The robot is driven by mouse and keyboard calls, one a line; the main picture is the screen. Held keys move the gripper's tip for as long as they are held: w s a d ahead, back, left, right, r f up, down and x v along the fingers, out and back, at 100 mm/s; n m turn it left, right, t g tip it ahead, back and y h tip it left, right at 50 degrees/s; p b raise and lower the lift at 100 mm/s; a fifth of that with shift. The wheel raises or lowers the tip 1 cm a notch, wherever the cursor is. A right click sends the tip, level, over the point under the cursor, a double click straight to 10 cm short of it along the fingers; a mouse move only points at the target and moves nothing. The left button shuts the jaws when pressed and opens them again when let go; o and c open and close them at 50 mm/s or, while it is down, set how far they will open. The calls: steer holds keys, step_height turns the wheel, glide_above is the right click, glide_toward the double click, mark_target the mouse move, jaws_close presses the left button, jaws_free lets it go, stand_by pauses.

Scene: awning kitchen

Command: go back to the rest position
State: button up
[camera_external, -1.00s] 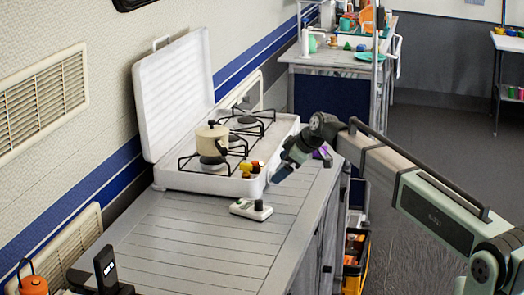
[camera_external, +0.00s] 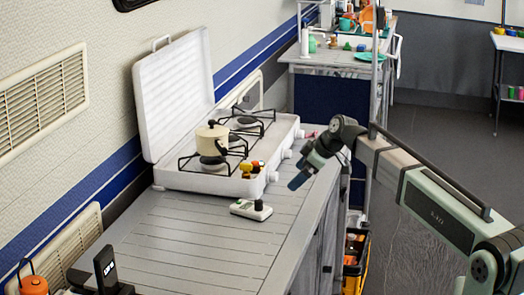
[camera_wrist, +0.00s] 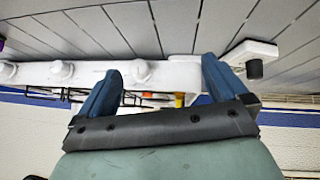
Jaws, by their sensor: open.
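My gripper (camera_external: 297,181) is above the right edge of the wooden counter (camera_external: 180,235), to the right of the stove's front. In the wrist view my gripper (camera_wrist: 160,85) shows two blue fingers spread apart with nothing held between them. The white camp stove (camera_external: 215,183) stands open on the counter, and its white front with knobs (camera_wrist: 65,72) shows behind the fingers in the wrist view.
A cream pot (camera_external: 211,140) sits on a burner. A white device with a black knob (camera_external: 251,209) lies on the counter in front of the stove, also in the wrist view (camera_wrist: 252,60). Red and yellow items (camera_external: 250,168) are at the stove's front corner. Open floor lies to the right.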

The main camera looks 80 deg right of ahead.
steer(key=s+a+f+m+y, duration=0.1)
steer(key=s+a+f+y, duration=0.35)
steer(key=s+a, duration=0.75)
steer(key=s+a+f+g, duration=0.2)
steer(key=a+f+g, duration=0.2)
steer(key=a+f, duration=1.05)
steer(key=s+a+f+g, duration=0.2)
steer(key=a+f+g, duration=0.3)
steer(key=a+f, duration=0.95)
steer(key=s+a+f+g+h, duration=0.1)
steer(key=s+a+f, duration=0.3)
steer(key=s, duration=0.3)
steer(key=s+a+f+g, duration=0.2)
steer(key=s+a+f, duration=0.2)
steer(key=s, duration=0.3)
steer(key=s+a+f+g+h, duration=0.1)
steer(key=s+a+f+g, duration=0.1)
steer(key=s+a+f, duration=0.2)
steer(key=s+f, duration=0.2)
steer(key=s, duration=0.1)
steer(key=shift+h, duration=0.35)
steer(key=shift+a, duration=0.1)
